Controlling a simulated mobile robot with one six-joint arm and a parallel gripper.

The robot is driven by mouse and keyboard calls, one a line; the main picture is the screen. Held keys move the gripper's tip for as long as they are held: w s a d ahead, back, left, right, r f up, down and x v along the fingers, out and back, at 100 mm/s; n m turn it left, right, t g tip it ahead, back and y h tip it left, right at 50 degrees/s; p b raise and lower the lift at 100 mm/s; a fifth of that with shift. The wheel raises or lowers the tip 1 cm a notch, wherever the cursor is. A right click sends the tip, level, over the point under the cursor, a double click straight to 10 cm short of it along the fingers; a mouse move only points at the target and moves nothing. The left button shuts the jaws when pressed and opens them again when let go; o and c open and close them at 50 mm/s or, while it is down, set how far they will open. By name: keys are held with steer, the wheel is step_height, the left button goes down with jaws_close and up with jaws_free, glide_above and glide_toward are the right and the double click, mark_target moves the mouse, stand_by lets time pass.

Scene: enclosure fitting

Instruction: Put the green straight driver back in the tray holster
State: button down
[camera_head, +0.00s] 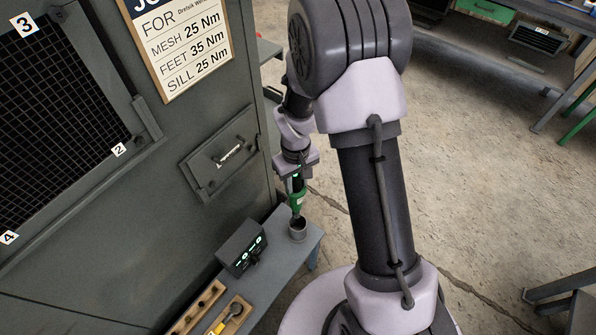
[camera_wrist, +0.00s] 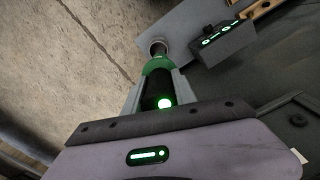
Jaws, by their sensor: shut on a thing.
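The green straight driver (camera_head: 297,200) is upright in my gripper (camera_head: 297,180), which is shut on it. It also shows between the two fingers in the wrist view (camera_wrist: 158,77), with a green light on its body. Its lower end is just above or at the mouth of the round grey holster (camera_head: 298,230) on the tray (camera_head: 290,262). The holster also shows beyond the driver in the wrist view (camera_wrist: 158,47). I cannot tell whether the tip is inside it.
A dark box with green lights (camera_head: 242,247) stands left of the holster. A wooden rack (camera_head: 209,307) with a yellow-marked tool lies nearer the front. The grey enclosure (camera_head: 180,120), with a handled hatch (camera_head: 222,155), rises on the left. Open floor lies to the right.

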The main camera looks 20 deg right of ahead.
steer(key=shift+w+d+f+n+p, duration=0.15)
steer(key=shift+f+n+p, duration=0.15)
steer(key=shift+f, duration=0.25)
steer(key=shift+w+d+f+n+p, duration=0.1)
steer(key=shift+d+f+n+p, duration=0.15)
steer(key=shift+f, duration=0.3)
steer(key=shift+a+f, duration=0.1)
steer(key=shift+f, duration=0.25)
step_height(320, 180, down, 14)
steer(key=b, duration=1)
steer(key=shift+r, duration=0.15)
steer(key=c, duration=0.9)
jaws_free()
steer(key=shift+r, duration=0.1)
